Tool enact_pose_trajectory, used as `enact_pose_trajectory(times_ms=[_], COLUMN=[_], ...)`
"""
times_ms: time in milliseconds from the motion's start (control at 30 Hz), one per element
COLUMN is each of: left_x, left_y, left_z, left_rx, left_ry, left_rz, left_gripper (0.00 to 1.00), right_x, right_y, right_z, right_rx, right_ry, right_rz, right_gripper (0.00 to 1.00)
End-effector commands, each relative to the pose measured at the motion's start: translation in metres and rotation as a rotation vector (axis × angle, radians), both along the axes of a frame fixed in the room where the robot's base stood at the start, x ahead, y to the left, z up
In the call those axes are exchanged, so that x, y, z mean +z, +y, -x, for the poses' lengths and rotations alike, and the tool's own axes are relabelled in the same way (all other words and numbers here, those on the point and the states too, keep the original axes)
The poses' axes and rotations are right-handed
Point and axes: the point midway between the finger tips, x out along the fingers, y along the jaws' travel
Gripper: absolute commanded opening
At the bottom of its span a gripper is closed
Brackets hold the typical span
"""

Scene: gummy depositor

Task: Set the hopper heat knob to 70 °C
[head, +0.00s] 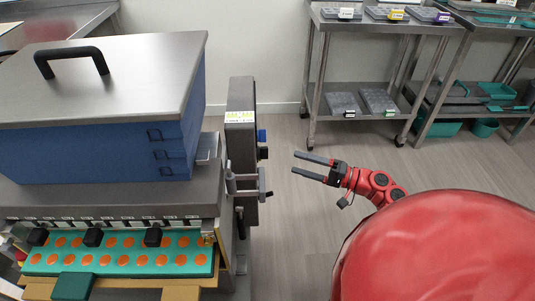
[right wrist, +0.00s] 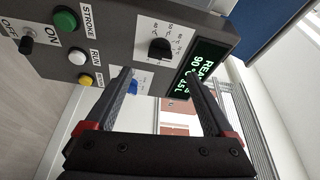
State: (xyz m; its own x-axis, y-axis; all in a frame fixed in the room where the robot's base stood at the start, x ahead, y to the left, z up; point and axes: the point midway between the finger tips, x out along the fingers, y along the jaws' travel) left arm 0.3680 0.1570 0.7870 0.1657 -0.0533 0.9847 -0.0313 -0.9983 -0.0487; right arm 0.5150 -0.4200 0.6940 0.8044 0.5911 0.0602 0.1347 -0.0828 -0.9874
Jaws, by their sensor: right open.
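The control panel (head: 240,130) stands at the right side of the depositor, edge-on in the head view. In the right wrist view, its face shows a black knob (right wrist: 160,48) on a white dial plate; the scale is too small to read surely. A blue knob (right wrist: 134,88) is partly hidden behind one finger. I cannot read which knob is labelled hopper heat. A dark display (right wrist: 205,65) shows green text including 90 °C. My right gripper (head: 295,163) is open and empty, apart from the panel; its fingers (right wrist: 158,80) point toward it. My left gripper is out of view.
The panel also carries a green button (right wrist: 65,20), a white button (right wrist: 77,57), a yellow button (right wrist: 85,80) and an on/off switch (right wrist: 27,45). A handle bracket (head: 250,187) juts out below the panel. Open floor (head: 295,220) lies right of the depositor.

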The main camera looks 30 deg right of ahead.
Motion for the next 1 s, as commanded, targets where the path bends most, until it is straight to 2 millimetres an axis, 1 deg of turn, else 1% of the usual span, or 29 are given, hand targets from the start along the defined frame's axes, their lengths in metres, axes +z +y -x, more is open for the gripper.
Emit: enact_pose_trajectory(times_ms=[33, 200, 400, 500, 600, 867, 967, 1000], left_x=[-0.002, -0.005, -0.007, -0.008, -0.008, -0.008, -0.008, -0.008], left_y=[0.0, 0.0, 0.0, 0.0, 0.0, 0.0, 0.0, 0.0], left_z=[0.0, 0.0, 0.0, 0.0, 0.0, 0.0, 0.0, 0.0], left_rx=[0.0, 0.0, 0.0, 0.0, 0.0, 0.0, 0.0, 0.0], left_ry=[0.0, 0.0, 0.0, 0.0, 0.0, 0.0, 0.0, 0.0], left_rz=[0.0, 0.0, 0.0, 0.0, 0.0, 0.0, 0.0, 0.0], left_gripper=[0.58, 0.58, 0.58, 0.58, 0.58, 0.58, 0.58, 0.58], right_x=[-0.001, 0.002, 0.005, 0.006, 0.006, 0.006, 0.006, 0.006], right_y=[0.008, 0.032, 0.052, 0.056, 0.059, 0.059, 0.059, 0.059], right_z=[-0.01, -0.042, -0.069, -0.077, -0.081, -0.082, -0.082, -0.082], right_rx=[0.003, 0.003, 0.003, -0.001, -0.001, -0.002, -0.002, -0.002], right_ry=[0.0, 0.0, 0.0, 0.0, 0.001, 0.0, 0.0, 0.0], right_rz=[0.0, 0.0, 0.001, 0.0, -0.001, -0.001, -0.001, -0.001], right_gripper=[0.88, 0.88, 0.88, 0.88, 0.88, 0.88, 0.71, 0.64])
